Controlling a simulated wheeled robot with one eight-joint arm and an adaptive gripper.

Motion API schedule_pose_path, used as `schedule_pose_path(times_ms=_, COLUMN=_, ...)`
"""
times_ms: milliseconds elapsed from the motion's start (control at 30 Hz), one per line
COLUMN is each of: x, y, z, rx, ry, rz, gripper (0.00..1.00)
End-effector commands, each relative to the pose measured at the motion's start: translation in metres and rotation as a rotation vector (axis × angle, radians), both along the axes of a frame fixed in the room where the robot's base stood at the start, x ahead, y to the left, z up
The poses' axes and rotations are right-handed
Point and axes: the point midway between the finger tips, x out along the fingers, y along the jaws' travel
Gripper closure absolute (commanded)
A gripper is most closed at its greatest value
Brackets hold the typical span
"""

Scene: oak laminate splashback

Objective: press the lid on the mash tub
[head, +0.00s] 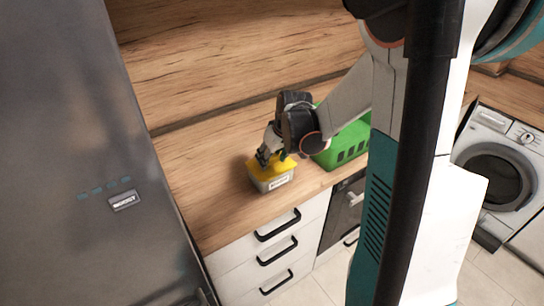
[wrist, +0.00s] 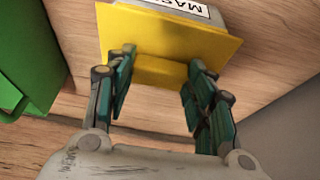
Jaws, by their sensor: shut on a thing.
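The mash tub (head: 272,182) is a small pale grey box with a label on its front, standing on the wooden counter. The yellow lid (head: 287,167) is over its top; it also shows in the wrist view (wrist: 170,38), where part of the tub and its MASH label (wrist: 188,8) show beyond the lid's edge. My gripper (head: 268,157) is above the tub, shut on the lid, with its teal fingers on both sides of the lid's raised yellow block (wrist: 158,72). I cannot tell whether the lid is fully seated; the seam is mostly hidden.
A grey fridge (head: 90,150) is at the left. Bare counter (head: 205,190) lies left of the tub. Drawers with black handles are below.

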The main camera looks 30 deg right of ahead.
Motion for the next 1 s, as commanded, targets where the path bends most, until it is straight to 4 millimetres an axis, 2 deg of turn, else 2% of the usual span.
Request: schedule_pose_path(times_ms=1000, x=0.0001, y=0.0, z=-0.007, rx=0.0, ry=0.0, rz=0.0, gripper=0.69)
